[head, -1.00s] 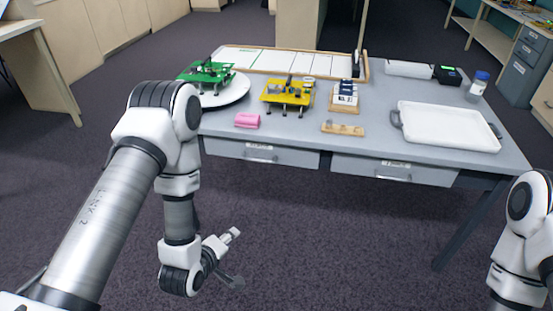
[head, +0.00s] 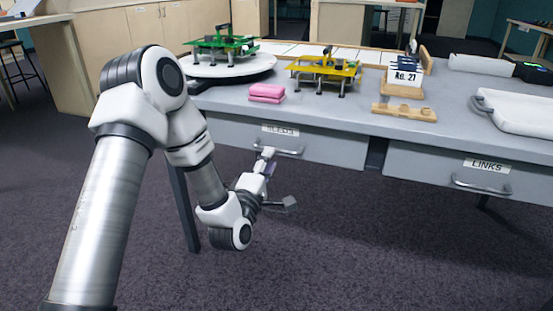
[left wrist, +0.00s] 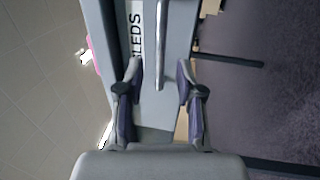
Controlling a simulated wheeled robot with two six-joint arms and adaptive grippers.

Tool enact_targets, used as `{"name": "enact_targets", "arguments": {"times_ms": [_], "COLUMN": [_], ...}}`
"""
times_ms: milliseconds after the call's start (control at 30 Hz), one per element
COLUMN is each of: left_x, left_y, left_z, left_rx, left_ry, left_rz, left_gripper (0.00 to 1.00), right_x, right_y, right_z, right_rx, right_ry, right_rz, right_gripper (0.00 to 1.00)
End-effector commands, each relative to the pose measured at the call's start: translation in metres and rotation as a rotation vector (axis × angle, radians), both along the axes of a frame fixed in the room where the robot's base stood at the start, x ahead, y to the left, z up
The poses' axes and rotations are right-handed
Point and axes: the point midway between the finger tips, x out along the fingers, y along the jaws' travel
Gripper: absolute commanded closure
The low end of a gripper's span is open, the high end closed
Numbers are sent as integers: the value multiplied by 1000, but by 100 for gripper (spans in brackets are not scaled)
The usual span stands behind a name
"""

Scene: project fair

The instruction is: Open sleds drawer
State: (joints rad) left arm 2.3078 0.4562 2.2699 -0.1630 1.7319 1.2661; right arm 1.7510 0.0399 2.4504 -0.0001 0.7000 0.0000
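The sleds drawer (head: 330,149) is the left drawer under the grey table, and it looks shut. Its label (head: 280,130) is partly readable; in the left wrist view the label (left wrist: 136,30) ends in "LEDS". Its bar handle (head: 278,149) sits below the label. My left gripper (head: 278,179) is open and empty, just in front of the drawer near the handle. In the left wrist view, the handle (left wrist: 161,45) lies ahead, between the lines of the two spread fingers (left wrist: 160,68). Contact with it cannot be made out. My right gripper is out of view.
The links drawer (head: 440,172) is to the right, also shut. On the table (head: 330,112) stand a green model (head: 225,44) on a white turntable (head: 222,70), a yellow model (head: 325,70), pink blocks (head: 266,93) and a white tray (head: 520,112). The floor in front is clear.

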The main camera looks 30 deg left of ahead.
Motion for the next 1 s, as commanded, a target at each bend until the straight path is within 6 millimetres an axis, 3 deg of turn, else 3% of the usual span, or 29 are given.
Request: {"name": "enact_targets", "arguments": {"times_ms": [233, 533, 567, 633, 667, 1000], "left_x": [42, 49, 49, 48, 48, 48], "left_y": [10, 11, 11, 11, 11, 11], "left_z": [6, 9, 9, 9, 9, 8], "left_rx": [3, 1, 1, 1, 1, 2], "left_ry": [-1, 2, 2, 2, 2, 2], "left_rz": [-1, -1, -1, -1, -1, -1], "left_gripper": [63, 63, 70, 95, 100, 100], "right_x": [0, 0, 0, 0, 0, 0], "right_y": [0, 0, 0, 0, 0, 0], "right_z": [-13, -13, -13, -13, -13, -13], "right_rx": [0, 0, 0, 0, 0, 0], "right_ry": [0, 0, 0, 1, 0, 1], "right_rz": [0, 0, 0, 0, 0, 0], "right_gripper": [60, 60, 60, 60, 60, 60]}}
